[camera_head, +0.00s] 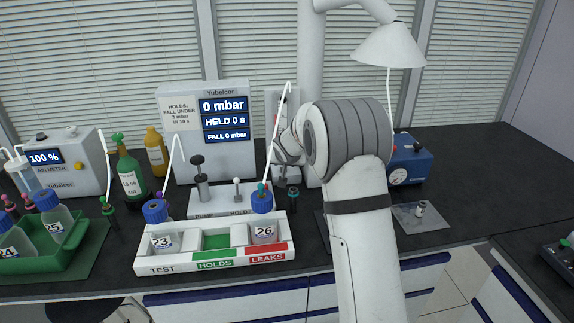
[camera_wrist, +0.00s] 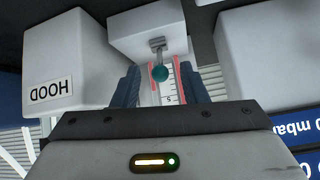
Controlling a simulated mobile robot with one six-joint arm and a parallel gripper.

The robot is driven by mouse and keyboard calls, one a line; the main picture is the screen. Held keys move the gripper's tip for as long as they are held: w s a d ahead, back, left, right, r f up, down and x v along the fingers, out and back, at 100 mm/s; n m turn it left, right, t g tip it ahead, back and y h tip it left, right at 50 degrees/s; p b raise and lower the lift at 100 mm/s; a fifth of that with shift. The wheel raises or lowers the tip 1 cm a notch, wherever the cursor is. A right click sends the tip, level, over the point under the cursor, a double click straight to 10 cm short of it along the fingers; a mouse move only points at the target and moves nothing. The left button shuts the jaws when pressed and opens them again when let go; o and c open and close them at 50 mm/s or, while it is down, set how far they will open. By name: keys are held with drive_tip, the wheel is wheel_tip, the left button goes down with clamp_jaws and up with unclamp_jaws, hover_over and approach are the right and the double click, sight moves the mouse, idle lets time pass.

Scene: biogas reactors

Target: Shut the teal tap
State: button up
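In the wrist view a small teal ball knob (camera_wrist: 160,73) sits on a short metal stem in front of a white block (camera_wrist: 148,32). A clear scale tube with red edges (camera_wrist: 172,90) shows just behind it. My gripper (camera_wrist: 160,80) has its two dark blue fingers apart, one on each side of the knob and tube. I cannot tell whether either finger touches the knob. In the head view my gripper is at the upright scale stand (camera_head: 283,103), mostly hidden by my wrist, and this knob is hidden. A small teal piece (camera_head: 261,187) also shows on the cap of bottle 26 (camera_head: 264,229).
A white rack (camera_head: 215,262) holds bottles 23 (camera_head: 164,237) and 26. The display box (camera_head: 208,130) reads 0 mbar. A pump and hold unit (camera_head: 222,202) stands before it. A blue gauge box (camera_head: 408,160) is right of my arm. A HOOD block (camera_wrist: 65,62) is close left in the wrist view.

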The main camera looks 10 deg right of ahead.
drive_tip(key=x, duration=0.4)
drive_tip(key=shift+w+f, duration=0.3)
drive_tip(key=shift+c, duration=0.6)
